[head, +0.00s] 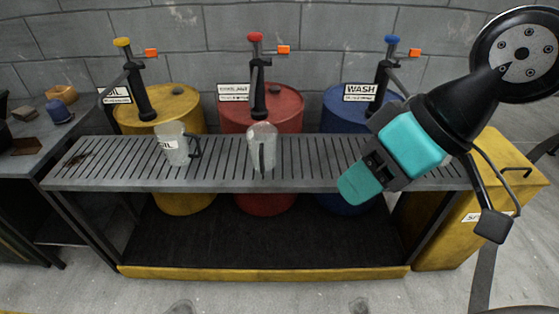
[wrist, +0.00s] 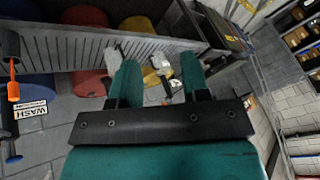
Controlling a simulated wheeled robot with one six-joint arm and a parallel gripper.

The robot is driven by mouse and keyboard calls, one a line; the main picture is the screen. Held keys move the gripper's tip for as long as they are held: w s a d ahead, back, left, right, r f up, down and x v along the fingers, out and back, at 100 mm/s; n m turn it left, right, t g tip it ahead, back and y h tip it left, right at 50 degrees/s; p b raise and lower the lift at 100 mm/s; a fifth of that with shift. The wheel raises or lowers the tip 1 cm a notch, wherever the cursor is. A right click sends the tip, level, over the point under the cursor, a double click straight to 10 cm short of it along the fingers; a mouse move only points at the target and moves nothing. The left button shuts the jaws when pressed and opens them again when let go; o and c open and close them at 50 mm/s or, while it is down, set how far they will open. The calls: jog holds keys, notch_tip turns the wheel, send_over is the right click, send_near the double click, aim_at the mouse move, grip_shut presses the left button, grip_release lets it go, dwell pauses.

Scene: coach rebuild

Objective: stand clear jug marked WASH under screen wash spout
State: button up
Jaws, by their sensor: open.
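Two clear jugs stand upright on the slatted grey bench. The left jug (head: 178,147) has a white label that seems to end in "IL", with its handle to the right. The middle jug (head: 262,148) stands below the red-knobbed spout (head: 258,90); its handle faces me and I see no label. No WASH marking can be read on either jug. The screen wash spout (head: 383,78) has a blue knob and a WASH sign (head: 360,92); my arm covers part of its lower end. My gripper (head: 362,180) is open and empty, above the bench's right front. Its teal fingers show in the wrist view (wrist: 160,78).
Yellow (head: 185,104), red (head: 285,106) and blue (head: 345,108) drums stand behind the bench (head: 220,170). A yellow-knobbed spout (head: 135,80) is at left. A yellow cabinet (head: 445,225) stands at right. The bench is bare between the middle jug and my gripper.

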jog(key=w+a+f+t+y+b, duration=0.25)
jog(key=w+f+b, duration=0.35)
jog(key=f+b, duration=0.35)
jog(key=w+a+f+t+y+b, duration=0.2)
jog(key=w+a+f+t+b, duration=0.25)
jog(key=f+b, duration=0.45)
jog(key=t+b, duration=0.6)
jog(key=b, duration=0.5)
send_near(263, 168)
jog(key=shift+m+t+h, duration=0.3)
jog(key=shift+m+h, duration=0.15)
jog(key=shift+m, duration=0.05)
jog(key=shift+a+p+x, duration=0.15)
jog(key=shift+p+x, duration=2.5)
jog(key=shift+p, duration=1.1)
jog(key=shift+a+p+x, duration=0.15)
jog(key=shift+p+x, duration=2.5)
jog(key=shift+p, duration=1.05)
jog(key=shift+s+f, duration=0.1)
jog(key=shift+s, duration=0.05)
grip_shut()
